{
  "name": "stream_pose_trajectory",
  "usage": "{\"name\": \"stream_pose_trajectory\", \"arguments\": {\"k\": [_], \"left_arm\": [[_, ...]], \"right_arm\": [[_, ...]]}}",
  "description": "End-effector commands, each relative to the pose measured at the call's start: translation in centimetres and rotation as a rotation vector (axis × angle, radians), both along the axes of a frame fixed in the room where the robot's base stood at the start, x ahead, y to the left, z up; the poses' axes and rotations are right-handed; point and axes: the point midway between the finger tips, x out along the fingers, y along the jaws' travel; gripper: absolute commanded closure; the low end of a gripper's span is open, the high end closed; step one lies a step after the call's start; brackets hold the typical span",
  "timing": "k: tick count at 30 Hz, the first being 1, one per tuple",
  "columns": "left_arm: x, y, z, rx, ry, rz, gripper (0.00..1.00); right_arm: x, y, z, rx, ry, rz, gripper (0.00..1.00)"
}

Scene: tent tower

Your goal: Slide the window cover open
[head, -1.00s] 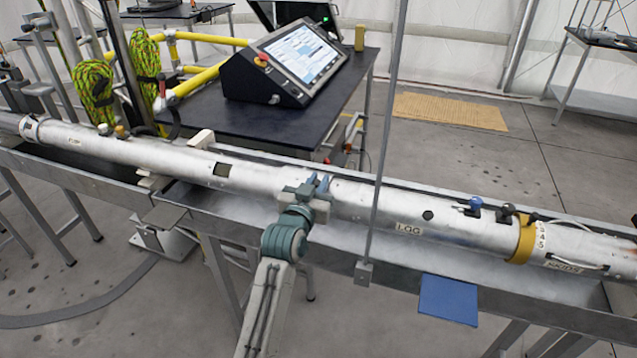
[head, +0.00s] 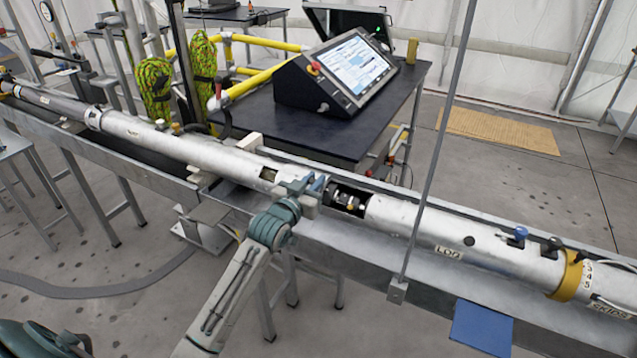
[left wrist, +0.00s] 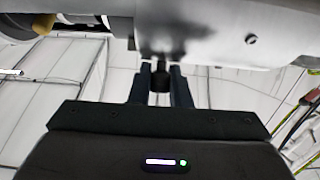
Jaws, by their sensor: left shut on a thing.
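A long silvery tube (head: 408,218) lies in a metal trough. A rectangular window opening (head: 348,199) in it shows dark parts inside. My left gripper (head: 314,185) is at the tube just left of this opening, shut on the window cover's knob. In the left wrist view the dark knob (left wrist: 160,82) sits between the two fingers, under the pale curved window cover (left wrist: 185,30). The cover's edges are hard to make out in the head view. My right gripper is not in view.
A thin upright rod (head: 437,145) stands in front of the tube. A black table (head: 330,132) with a control console (head: 345,75) stands behind. A blue plate (head: 482,326) hangs at the trough's front edge.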

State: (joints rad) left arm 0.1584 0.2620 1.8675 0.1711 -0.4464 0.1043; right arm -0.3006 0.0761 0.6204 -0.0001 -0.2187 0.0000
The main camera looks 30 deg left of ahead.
Motion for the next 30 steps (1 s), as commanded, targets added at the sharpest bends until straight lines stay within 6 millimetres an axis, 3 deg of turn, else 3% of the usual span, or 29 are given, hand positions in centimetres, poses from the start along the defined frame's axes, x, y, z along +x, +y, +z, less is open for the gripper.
{"name": "stream_pose_trajectory", "arguments": {"k": [4, 5, 7, 8, 19, 30], "left_arm": [[0.0, 0.0, 0.0, -0.002, 0.001, 0.000, 1.00], [0.0, -0.1, 0.0, -0.002, 0.001, 0.000, 0.77], [0.0, -0.1, 0.0, -0.002, 0.001, 0.000, 0.64], [0.0, -0.1, 0.0, -0.002, 0.001, 0.000, 0.62], [-0.9, 0.0, -0.2, 0.002, 0.001, 0.000, 0.62], [-7.9, 0.2, -0.3, 0.004, 0.002, -0.001, 0.62]], "right_arm": [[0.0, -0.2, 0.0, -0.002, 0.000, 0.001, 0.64], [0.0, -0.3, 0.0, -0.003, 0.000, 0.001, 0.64], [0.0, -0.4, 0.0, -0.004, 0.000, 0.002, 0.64], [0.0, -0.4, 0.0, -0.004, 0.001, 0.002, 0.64], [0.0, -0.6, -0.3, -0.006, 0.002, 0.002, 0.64], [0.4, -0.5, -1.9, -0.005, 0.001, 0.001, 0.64]]}}
